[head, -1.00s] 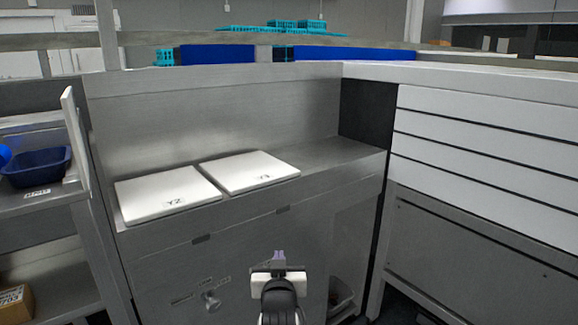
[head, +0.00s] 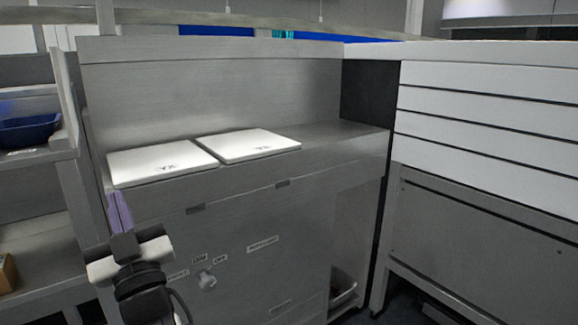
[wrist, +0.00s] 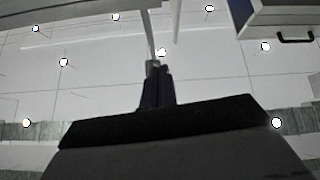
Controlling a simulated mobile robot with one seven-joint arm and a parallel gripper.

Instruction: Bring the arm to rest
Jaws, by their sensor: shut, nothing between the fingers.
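My gripper (head: 120,211) is at the lower left of the head view, in front of the steel counter's front face. Its purple fingers point up and away, and they are shut with nothing between them.
A steel counter (head: 350,145) holds two white lidded panels (head: 160,160) (head: 247,146). A knob (head: 207,279) is on its front. A shelf with a blue bin (head: 28,131) stands at left. White drawer fronts (head: 480,130) stand at right.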

